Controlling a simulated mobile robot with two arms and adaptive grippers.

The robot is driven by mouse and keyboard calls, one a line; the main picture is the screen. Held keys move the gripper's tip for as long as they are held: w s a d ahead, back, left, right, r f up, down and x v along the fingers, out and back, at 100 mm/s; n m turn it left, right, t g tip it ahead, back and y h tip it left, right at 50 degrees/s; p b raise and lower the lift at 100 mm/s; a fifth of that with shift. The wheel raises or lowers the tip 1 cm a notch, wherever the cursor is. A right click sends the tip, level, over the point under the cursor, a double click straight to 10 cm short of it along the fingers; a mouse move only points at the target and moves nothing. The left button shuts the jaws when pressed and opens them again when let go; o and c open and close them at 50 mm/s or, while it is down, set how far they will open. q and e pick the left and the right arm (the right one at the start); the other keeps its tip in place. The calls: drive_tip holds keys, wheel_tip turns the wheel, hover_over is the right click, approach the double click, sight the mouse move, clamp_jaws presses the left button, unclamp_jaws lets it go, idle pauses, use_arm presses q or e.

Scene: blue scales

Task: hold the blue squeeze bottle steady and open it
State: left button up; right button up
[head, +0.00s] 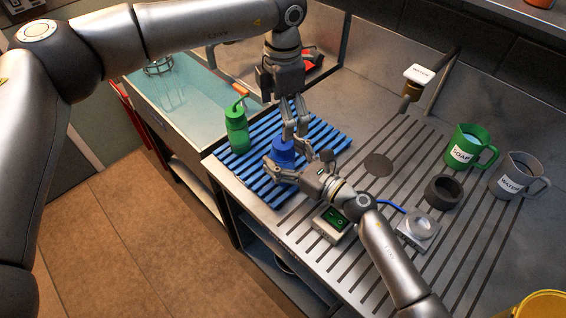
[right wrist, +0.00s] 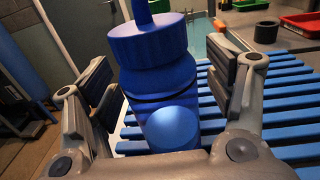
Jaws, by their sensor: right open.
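The blue squeeze bottle (head: 283,152) stands upright on the blue slatted rack. The right wrist view shows its body, ribbed cap and thin spout (right wrist: 155,85); the spout's top is cut off. My right gripper (head: 280,171) reaches in from the right, low at the bottle. In its wrist view the fingers (right wrist: 165,95) are spread on both sides of the bottle, with gaps. My left gripper (head: 296,138) points down just above and beside the bottle top in the head view. Its fingers look near each other; whether they are shut is unclear.
A green bottle (head: 237,130) stands on the slatted rack (head: 325,138), left of the blue one. A green soap mug (head: 464,150), a grey water mug (head: 514,177), a dark ring (head: 443,192) and a switch box (head: 334,224) are on the right.

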clamp_jaws()
use_arm(q)
drive_tip(key=m, duration=1.1)
drive_tip(key=shift+d, duration=0.1)
drive_tip(key=m, duration=1.1)
drive_tip(key=shift+f, duration=4)
drive_tip(key=shift+c, duration=0.4)
